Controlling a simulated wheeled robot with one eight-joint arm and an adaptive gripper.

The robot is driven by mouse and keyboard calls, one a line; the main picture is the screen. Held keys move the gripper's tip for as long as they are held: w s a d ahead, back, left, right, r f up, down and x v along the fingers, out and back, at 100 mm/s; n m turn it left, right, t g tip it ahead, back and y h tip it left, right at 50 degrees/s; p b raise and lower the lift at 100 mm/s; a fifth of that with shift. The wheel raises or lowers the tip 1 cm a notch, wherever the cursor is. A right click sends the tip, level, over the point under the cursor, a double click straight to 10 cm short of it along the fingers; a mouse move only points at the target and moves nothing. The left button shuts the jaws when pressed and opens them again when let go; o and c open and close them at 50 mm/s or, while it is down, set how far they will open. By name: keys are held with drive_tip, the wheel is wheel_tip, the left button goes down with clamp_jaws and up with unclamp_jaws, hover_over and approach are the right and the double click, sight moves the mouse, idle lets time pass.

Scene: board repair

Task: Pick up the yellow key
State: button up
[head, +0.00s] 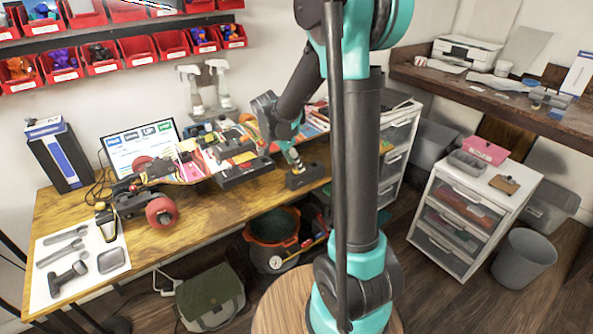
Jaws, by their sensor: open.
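I cannot make out the yellow key for certain. A small dark block (306,177) sits at the right front edge of the wooden workbench (205,200). My gripper (295,161) is low over this block, pointing down. It is open. A small yellowish spot shows at its tips, too small to tell whether it is the key. My arm's column hides part of the view to the right of the bench.
A black tray (243,170) is left of my gripper. A white mat (80,292) with tools is at the far left. A white drawer cabinet (468,222) stands on the right.

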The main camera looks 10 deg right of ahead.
drive_tip(key=shift+x, duration=0.8)
drive_tip(key=shift+c, duration=0.3)
clamp_jaws()
drive_tip(key=shift+r, duration=0.15)
wheel_tip(320, 180, up, 20)
